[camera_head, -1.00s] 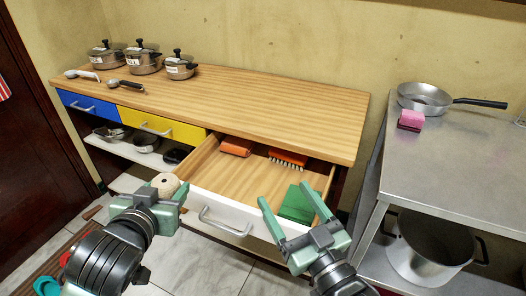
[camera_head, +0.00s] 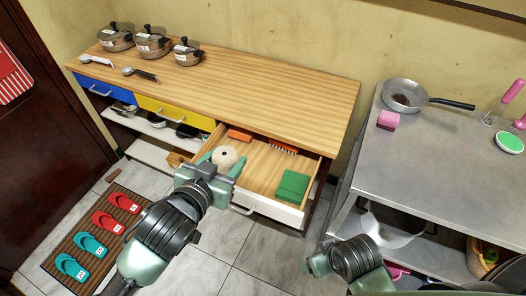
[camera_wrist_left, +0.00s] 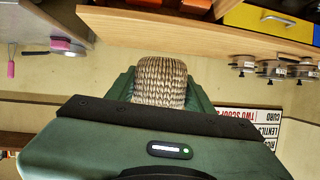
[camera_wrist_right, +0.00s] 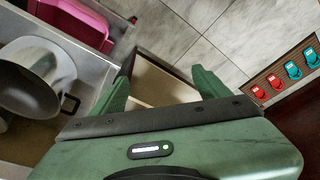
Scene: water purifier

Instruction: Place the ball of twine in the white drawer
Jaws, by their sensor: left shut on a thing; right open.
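The ball of twine (camera_head: 226,157) is beige and held in my left gripper (camera_head: 212,168), over the left part of the open white drawer (camera_head: 270,205). In the left wrist view the twine (camera_wrist_left: 161,80) sits between the two green fingers. The white drawer is pulled out from the wooden counter; a green item lies at its front right and orange brushes lie at its back. My left gripper hides the drawer's left front. My right gripper (camera_head: 312,262) is open and empty, low in front of the metal table; its spread fingers show in the right wrist view (camera_wrist_right: 158,85).
Blue (camera_head: 100,92) and yellow (camera_head: 172,112) drawers are shut, left of the white one. Pots (camera_head: 152,42) stand on the counter. A metal table (camera_head: 440,150) on the right holds a pan (camera_head: 404,94) and a pink sponge (camera_head: 388,120). Slippers (camera_head: 108,222) lie on a floor mat.

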